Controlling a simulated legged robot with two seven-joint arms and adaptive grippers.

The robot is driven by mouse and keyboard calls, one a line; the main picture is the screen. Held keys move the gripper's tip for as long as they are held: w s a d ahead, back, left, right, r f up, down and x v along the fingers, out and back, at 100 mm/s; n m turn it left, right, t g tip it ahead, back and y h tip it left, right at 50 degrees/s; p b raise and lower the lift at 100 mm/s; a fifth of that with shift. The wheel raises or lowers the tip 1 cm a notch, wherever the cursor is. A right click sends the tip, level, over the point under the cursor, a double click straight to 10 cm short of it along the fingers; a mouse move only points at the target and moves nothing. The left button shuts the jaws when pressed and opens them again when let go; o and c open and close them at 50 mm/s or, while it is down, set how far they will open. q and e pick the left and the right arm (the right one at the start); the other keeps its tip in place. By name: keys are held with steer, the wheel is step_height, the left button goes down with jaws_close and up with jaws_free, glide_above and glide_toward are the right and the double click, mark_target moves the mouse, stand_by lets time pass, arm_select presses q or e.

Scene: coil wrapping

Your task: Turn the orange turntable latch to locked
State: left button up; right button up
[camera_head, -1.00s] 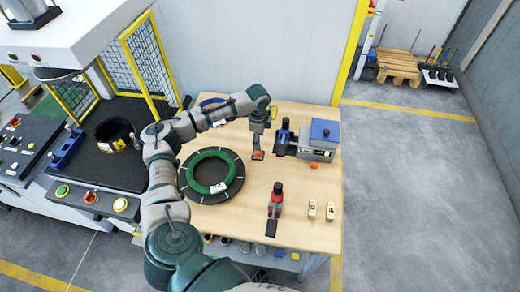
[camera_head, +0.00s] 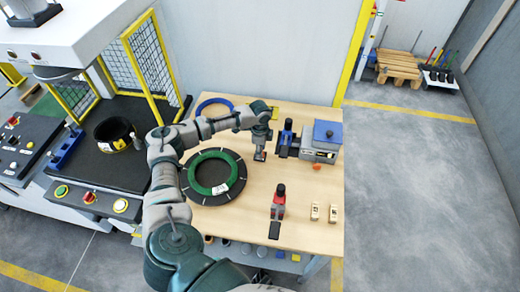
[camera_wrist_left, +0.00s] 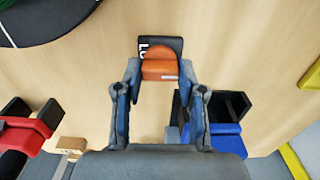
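The orange latch (camera_wrist_left: 160,68) sits by a small black plate (camera_wrist_left: 162,44) with white letters, partly readable, in the left wrist view. My left gripper (camera_head: 260,156) is low over the table, right of the turntable. In the left wrist view its two fingers (camera_wrist_left: 159,80) are apart, with the latch between their tips. I cannot tell whether the tips touch it. In the head view the latch is mostly hidden by the gripper. The black turntable (camera_head: 236,190) lies left of the gripper and carries a green coil (camera_head: 199,181) with a white tag. My right gripper is not in view.
A red and black tool (camera_head: 278,202) and two cream blocks (camera_head: 315,211) stand at the front right. A blue and black tool (camera_head: 285,139) and a grey machine with a blue top (camera_head: 326,134) stand at the back right.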

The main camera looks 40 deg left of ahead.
arm_select(q)
steer(key=shift+a+f, duration=0.1)
steer(key=shift+a, duration=0.3)
steer(key=shift+d, duration=0.35)
steer(key=shift+a+r+p, duration=0.1)
steer(key=shift+r+p, duration=0.1)
steer(key=shift+p, duration=0.4)
steer(key=m+p, duration=0.4)
steer(key=p, duration=0.2)
steer(key=shift+r+m, duration=0.1)
steer(key=shift+m, duration=0.2)
steer(key=shift+m+p, duration=0.65)
steer(key=shift+m, duration=0.15)
steer(key=m+p, duration=0.1)
steer(key=m, duration=0.1)
steer(key=shift+m, duration=0.4)
steer(key=m+p, duration=0.1)
steer(key=m, duration=0.1)
steer(key=shift+m, duration=0.3)
steer(key=m, duration=0.2)
steer(key=shift+w+f+m+p, duration=0.1)
steer(key=shift+f+m+p, duration=0.1)
steer(key=shift+m+p, duration=0.15)
steer(key=shift+m, duration=1.65)
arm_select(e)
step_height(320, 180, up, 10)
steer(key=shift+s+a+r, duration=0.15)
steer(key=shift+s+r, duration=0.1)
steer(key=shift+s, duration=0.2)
